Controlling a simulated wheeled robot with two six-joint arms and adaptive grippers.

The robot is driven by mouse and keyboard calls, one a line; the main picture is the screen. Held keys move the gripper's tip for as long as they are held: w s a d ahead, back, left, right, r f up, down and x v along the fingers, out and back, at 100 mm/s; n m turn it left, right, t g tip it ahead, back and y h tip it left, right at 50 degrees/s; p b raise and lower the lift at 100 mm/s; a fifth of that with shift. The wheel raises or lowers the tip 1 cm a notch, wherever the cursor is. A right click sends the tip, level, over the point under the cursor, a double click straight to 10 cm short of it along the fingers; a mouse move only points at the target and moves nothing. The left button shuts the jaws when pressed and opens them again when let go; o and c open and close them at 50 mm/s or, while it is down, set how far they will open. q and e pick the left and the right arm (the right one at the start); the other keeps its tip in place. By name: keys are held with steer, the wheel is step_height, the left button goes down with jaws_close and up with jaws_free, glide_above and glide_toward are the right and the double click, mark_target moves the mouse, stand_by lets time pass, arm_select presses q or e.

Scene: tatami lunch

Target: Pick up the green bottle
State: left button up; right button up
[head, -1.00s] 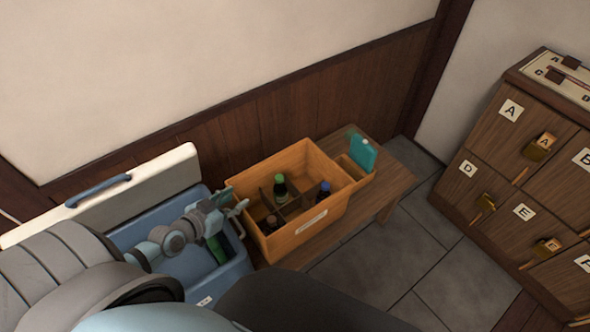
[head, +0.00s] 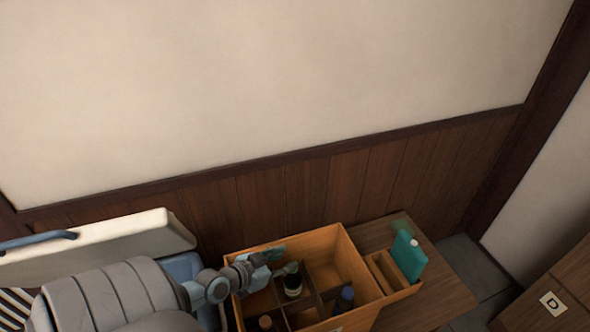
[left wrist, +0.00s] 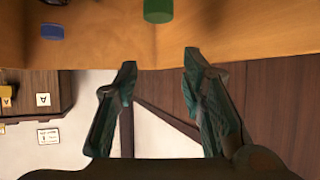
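A dark bottle (head: 293,285) with a pale label stands in a compartment of the orange wooden crate (head: 352,268). Its top is partly covered by my gripper in the head view. The left wrist view shows its green cap (left wrist: 158,10) at the top edge, beyond the fingertips. My left gripper (head: 280,259) is over the crate's back left part, close to that bottle. In the left wrist view the gripper's fingers (left wrist: 159,64) are apart with nothing between them. My right gripper is not in view.
A blue-capped bottle (head: 345,298) and a brown-capped one (head: 265,322) stand in other compartments. Dividers and crate walls surround them. A teal item (head: 409,256) stands in a side holder. A blue cooler (head: 183,268) with a raised white lid (head: 110,238) is left. The wooden bench (head: 445,295) has bare space right.

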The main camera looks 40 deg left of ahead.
arm_select(q)
steer(key=b, duration=0.4)
glide_above(293, 281)
steer(key=s+a, duration=0.2)
step_height(293, 281, down, 6)
steer(key=b+x, duration=0.2)
steer(key=x, duration=0.5)
steer(key=shift+w, duration=0.3)
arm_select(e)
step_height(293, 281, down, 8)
arm_select(q)
steer(key=shift+r, duration=0.15)
jaws_close()
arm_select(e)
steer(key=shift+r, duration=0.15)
